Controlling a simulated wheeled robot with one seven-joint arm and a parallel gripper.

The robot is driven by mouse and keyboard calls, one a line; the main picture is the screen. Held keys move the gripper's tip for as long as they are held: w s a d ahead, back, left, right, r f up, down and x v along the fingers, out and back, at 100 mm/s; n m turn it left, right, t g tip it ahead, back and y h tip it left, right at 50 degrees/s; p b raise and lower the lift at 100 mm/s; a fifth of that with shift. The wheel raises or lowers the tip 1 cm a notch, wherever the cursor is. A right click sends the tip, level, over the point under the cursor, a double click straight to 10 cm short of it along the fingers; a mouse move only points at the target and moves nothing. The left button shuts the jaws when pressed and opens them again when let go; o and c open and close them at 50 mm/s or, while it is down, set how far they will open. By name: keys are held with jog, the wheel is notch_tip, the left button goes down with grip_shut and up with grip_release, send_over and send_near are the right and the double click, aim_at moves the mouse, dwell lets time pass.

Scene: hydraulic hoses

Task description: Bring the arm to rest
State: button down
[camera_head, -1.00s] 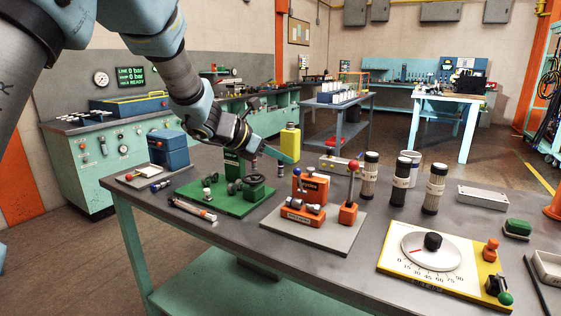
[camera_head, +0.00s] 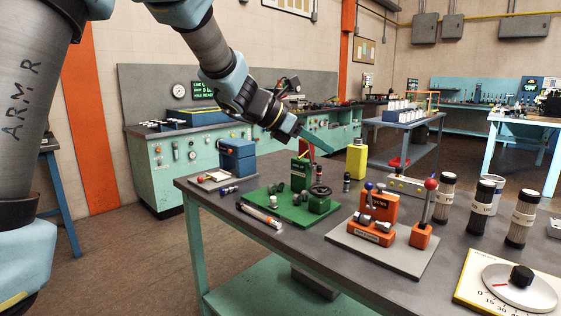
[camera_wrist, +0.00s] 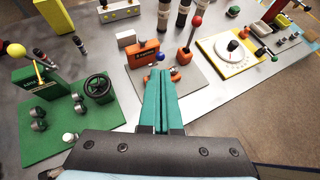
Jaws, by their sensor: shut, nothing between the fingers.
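My gripper (camera_head: 312,139) is shut and empty, in the air above the back part of the workbench (camera_head: 299,237). In the wrist view its green fingers (camera_wrist: 160,100) lie together, pointing over the bench top. Below it in the head view stands a green fixture (camera_head: 297,207) with fittings and a dark handwheel (camera_head: 319,190). An orange block fixture on a grey plate (camera_head: 393,252) sits to the right, with a red-knobbed lever (camera_head: 428,205). The wrist view shows the handwheel (camera_wrist: 97,86) to the left of my fingers. My fingers look clear of all these things.
A yellow bottle (camera_head: 357,160) and several dark-and-light cylinders (camera_head: 481,206) stand on the bench. A dial board (camera_head: 515,286) lies at the right front. A blue box (camera_head: 237,159) stands at the left end. Open floor (camera_head: 120,255) lies left of the bench.

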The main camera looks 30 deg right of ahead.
jog(key=w+a+f+n+t, duration=0.2)
jog(key=w+a+n+t, duration=0.85)
jog(key=w+n, duration=0.65)
jog(key=w+a+f+n+t+y, duration=0.1)
jog(key=w+a+f+n+y, duration=0.15)
jog(key=a+n, duration=0.6)
jog(key=w+a+f+n+y, duration=0.1)
jog(key=a+f+n+y, duration=0.2)
jog(key=a+n, duration=0.55)
jog(key=s+a+f+n+g+y, duration=0.1)
jog(key=s+a+f+n+y, duration=0.2)
jog(key=a+n, duration=0.4)
jog(key=s+a+f+n+g+y, duration=0.2)
jog(key=s+a+f+n, duration=0.15)
jog(key=a, duration=0.55)
jog(key=s+a+f+n+g, duration=0.2)
jog(key=s+a+n, duration=0.1)
jog(key=s+n, duration=0.2)
jog(key=s+a+f+n+g, duration=0.2)
jog(key=s+a+f+n, duration=0.1)
jog(key=s+n, duration=0.3)
jog(key=shift+s+f, duration=0.15)
jog(key=shift+s, duration=0.15)
jog(key=shift+y, duration=0.25)
